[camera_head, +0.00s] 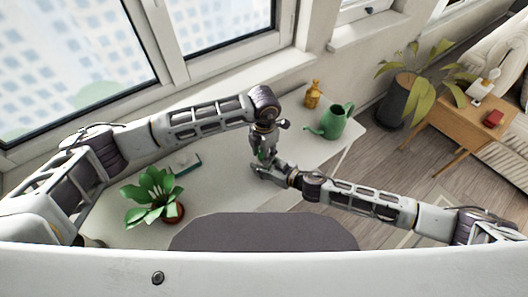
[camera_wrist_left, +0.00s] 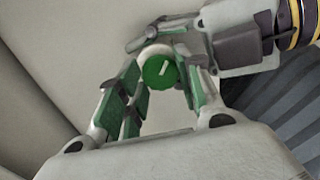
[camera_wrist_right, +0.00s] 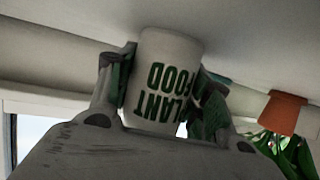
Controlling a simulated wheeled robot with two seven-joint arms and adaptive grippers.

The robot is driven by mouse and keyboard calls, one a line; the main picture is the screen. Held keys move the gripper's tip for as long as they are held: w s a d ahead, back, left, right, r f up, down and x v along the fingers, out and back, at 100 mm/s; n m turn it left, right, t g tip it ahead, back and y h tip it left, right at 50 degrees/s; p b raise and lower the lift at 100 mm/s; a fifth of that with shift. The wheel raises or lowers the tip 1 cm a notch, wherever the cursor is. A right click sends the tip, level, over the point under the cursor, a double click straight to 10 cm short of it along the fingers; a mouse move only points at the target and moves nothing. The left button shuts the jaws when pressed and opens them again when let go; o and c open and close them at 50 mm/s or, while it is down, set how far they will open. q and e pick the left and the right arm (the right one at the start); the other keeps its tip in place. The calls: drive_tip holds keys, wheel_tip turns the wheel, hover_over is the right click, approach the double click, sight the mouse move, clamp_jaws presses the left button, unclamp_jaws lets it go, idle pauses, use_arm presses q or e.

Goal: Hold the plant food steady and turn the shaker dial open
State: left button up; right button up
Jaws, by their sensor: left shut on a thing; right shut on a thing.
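The plant food is a white cylinder with dark green lettering; its label shows upside down in the right wrist view (camera_wrist_right: 172,80). My right gripper (camera_wrist_right: 165,95) is shut on its sides. In the left wrist view the green shaker dial (camera_wrist_left: 160,72) with a white pointer mark faces the camera. My left gripper (camera_wrist_left: 160,92) has its green-padded fingers on both sides of the dial, shut on it from above. In the head view both grippers meet over the table, the left (camera_head: 263,155) above the right (camera_head: 262,170), and they mostly hide the container.
A green watering can (camera_head: 335,121) and an amber bottle (camera_head: 313,95) stand at the far right. A grey chair back (camera_head: 265,232) is at the near edge.

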use_arm(q)
drive_tip(key=n, duration=0.3)
drive_tip(key=shift+n, duration=2.4)
drive_tip(key=o, duration=1)
drive_tip(key=shift+o, duration=0.2)
drive_tip(key=shift+r, duration=0.15)
wheel_tip(320, 180, up, 12)
